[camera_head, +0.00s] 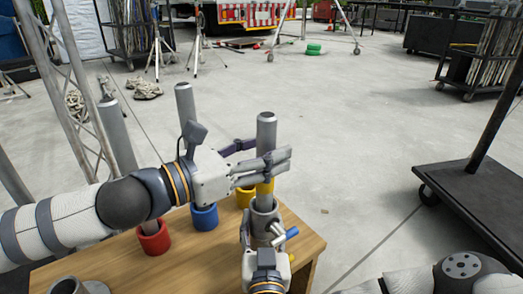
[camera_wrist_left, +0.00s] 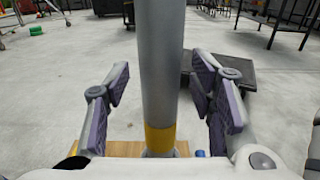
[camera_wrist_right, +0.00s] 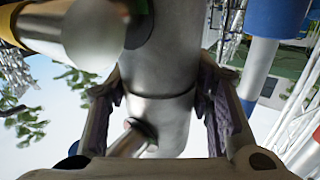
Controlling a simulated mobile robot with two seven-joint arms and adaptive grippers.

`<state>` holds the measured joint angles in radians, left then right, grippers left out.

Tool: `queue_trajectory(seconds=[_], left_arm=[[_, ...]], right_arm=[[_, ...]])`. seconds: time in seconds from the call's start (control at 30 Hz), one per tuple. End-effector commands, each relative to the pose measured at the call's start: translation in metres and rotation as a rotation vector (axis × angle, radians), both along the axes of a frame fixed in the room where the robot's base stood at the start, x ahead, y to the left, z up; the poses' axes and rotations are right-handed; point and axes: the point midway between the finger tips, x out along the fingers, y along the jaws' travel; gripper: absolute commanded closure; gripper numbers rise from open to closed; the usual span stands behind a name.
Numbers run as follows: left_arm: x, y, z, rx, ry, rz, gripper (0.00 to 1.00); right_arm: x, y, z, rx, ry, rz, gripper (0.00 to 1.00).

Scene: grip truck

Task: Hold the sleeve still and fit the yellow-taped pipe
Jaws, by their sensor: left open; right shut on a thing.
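The yellow-taped pipe (camera_head: 266,133) stands upright, a grey tube with a yellow band near its lower end. It also shows in the left wrist view (camera_wrist_left: 162,60). Its lower end is at the mouth of the metal sleeve (camera_head: 264,216); I cannot tell how deep it sits. My left gripper (camera_wrist_left: 160,88) is open, with a finger on each side of the pipe and gaps between. My right gripper (camera_wrist_right: 156,95) is shut on the sleeve (camera_wrist_right: 158,115), low on its body. The sleeve has side stubs, one blue-tipped.
A red holder (camera_head: 153,238) and a blue holder (camera_head: 204,217) carry other upright grey pipes on the wooden table (camera_head: 205,262). A yellow holder (camera_head: 244,196) is close behind the sleeve. A dark flat cart (camera_head: 487,195) stands right; open floor lies beyond the table.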

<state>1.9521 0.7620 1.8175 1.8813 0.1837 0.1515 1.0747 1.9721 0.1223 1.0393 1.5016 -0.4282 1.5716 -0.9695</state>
Motion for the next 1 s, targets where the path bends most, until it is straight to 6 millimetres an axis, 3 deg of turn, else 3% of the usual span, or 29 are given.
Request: queue_trajectory(seconds=[0.13, 0.5, 0.63, 1.0], left_arm=[[-0.009, 0.015, -0.001, 0.001, 0.002, 0.003, 0.50], [-0.063, 0.088, 0.002, 0.000, 0.001, 0.003, 0.50], [-0.070, 0.096, 0.004, 0.001, -0.001, 0.000, 0.50], [-0.071, 0.097, 0.004, 0.000, -0.001, 0.000, 0.50]], right_arm=[[-0.001, 0.001, -0.001, 0.003, 0.005, 0.004, 1.00], [-0.001, 0.001, -0.001, 0.003, 0.005, 0.004, 1.00], [-0.001, 0.001, -0.001, 0.003, 0.005, 0.004, 1.00], [-0.001, 0.001, -0.001, 0.003, 0.004, 0.003, 1.00]])
